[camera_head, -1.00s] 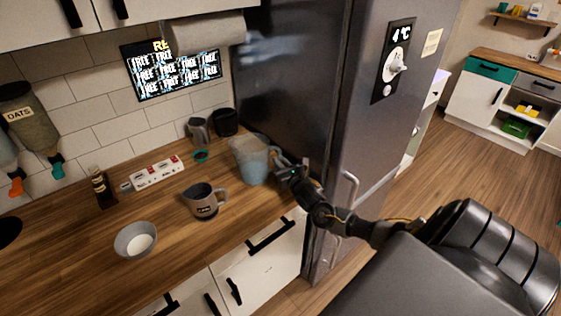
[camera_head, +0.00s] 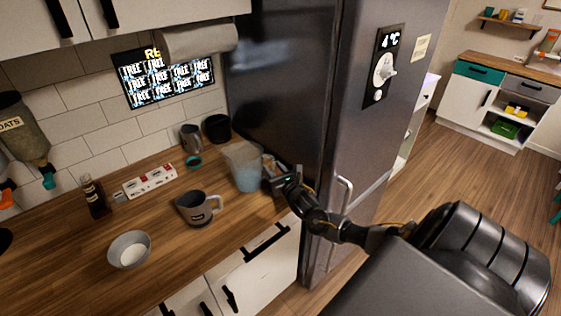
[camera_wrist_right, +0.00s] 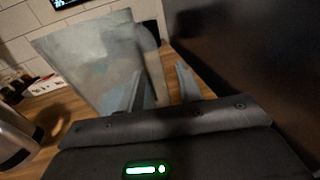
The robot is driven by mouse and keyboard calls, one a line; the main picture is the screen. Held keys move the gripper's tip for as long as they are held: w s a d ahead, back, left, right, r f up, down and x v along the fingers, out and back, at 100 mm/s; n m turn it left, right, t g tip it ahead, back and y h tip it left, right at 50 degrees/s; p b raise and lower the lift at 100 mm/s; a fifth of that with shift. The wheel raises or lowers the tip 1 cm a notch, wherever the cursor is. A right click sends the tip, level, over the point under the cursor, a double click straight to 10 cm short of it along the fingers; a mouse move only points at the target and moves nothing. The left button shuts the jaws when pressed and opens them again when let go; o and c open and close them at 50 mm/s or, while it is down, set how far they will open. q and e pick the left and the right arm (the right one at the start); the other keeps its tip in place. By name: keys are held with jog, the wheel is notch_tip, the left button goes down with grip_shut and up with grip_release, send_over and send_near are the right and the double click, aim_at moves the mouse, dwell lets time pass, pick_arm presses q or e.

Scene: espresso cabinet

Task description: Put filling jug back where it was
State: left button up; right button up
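The filling jug (camera_head: 243,170) is a translucent blue-grey pitcher standing on the wooden counter near the fridge. It also shows large in the right wrist view (camera_wrist_right: 88,62), with its handle (camera_wrist_right: 154,75) towards my gripper. My right gripper (camera_head: 270,168) is at the jug's handle side. In the wrist view its two fingers (camera_wrist_right: 160,92) stand apart, with the handle between or just beyond them; contact is unclear. My left gripper is not in view.
The fridge (camera_head: 290,80) closes off the right.

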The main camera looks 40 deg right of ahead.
jog(key=b+v, duration=0.2)
jog(key=v, duration=0.8)
jog(key=shift+s+a+f, duration=0.1)
jog(key=shift+s, duration=0.3)
jog(key=shift+s+a, duration=0.1)
jog(key=shift+s, duration=0.4)
